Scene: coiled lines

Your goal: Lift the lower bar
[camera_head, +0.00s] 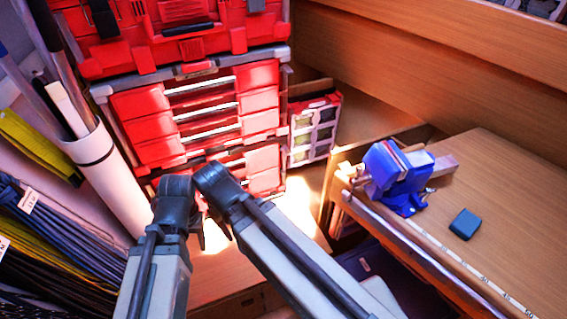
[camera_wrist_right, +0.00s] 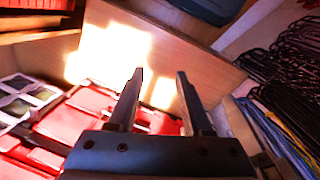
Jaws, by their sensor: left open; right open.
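The red tool chest (camera_head: 195,115) stands at the back, left of centre in the head view. Pale horizontal bars cross its front; the lower bar (camera_head: 212,137) lies below others, and I cannot tell for certain which one is meant. Both my arms reach forward in front of the chest's lower part. My left gripper (camera_head: 208,228) is open, small and partly hidden between the arms. My right gripper (camera_wrist_right: 160,73) is open and empty in the right wrist view, its fingers pointing toward a sunlit wooden panel (camera_wrist_right: 180,50). Red chest parts (camera_wrist_right: 92,122) show behind its fingers.
A wooden bench (camera_head: 510,190) at right carries a blue vise (camera_head: 400,178) and a dark box (camera_head: 465,223). A red-framed organiser (camera_head: 314,127) stands right of the chest. A white tube (camera_head: 108,180) and coiled lines (camera_head: 62,235) fill the left side.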

